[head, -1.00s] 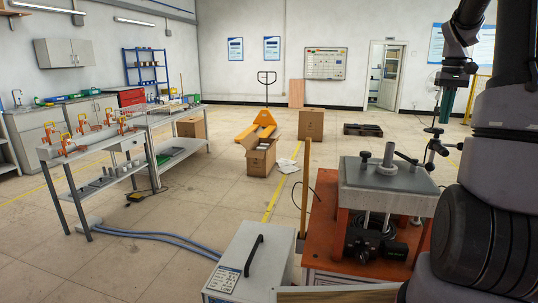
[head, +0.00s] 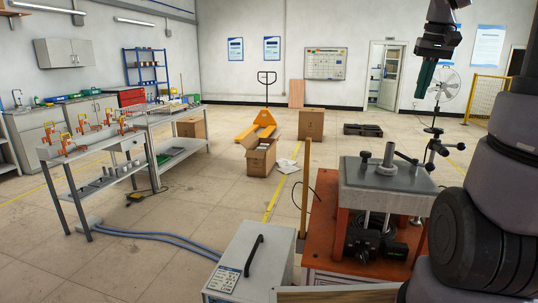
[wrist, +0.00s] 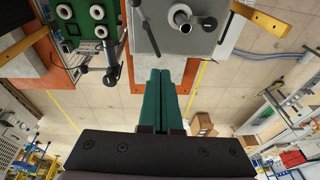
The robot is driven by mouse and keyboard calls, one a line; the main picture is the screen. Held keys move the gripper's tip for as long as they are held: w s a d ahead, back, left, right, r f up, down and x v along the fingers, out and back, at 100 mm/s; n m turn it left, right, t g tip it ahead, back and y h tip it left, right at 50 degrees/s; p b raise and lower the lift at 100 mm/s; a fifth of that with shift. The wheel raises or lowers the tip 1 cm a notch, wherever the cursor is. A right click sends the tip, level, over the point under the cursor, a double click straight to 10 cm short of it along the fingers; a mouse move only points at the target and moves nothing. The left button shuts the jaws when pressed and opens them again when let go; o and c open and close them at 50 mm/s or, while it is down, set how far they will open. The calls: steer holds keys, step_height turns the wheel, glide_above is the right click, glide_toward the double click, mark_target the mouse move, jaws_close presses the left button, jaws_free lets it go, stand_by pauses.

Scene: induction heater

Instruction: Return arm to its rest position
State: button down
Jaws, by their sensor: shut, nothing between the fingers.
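My gripper (head: 426,78) hangs in the air at the upper right of the head view, its green fingers pointing down. It is above and behind the induction heater (head: 388,182), apart from it. In the wrist view the green fingers (wrist: 160,98) lie side by side, shut, with nothing held. The heater's grey top plate (wrist: 162,43) with its metal tube shows beyond the fingertips. My upper arm covers the right edge of the head view.
A grey box with a black handle (head: 250,265) stands left of the heater. A workbench with orange clamps (head: 92,148) is at left. A cardboard box (head: 261,155) and a yellow pallet truck (head: 257,130) stand on the floor behind.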

steer(key=s+a+f+m+t+y, duration=0.1)
steer(key=s+a+t, duration=0.3)
steer(key=s+a, duration=1.1)
steer(key=shift+s+t+y, duration=0.25)
steer(key=shift+t+y, duration=0.05)
steer(key=shift+y, duration=0.2)
steer(key=shift+f, duration=0.1)
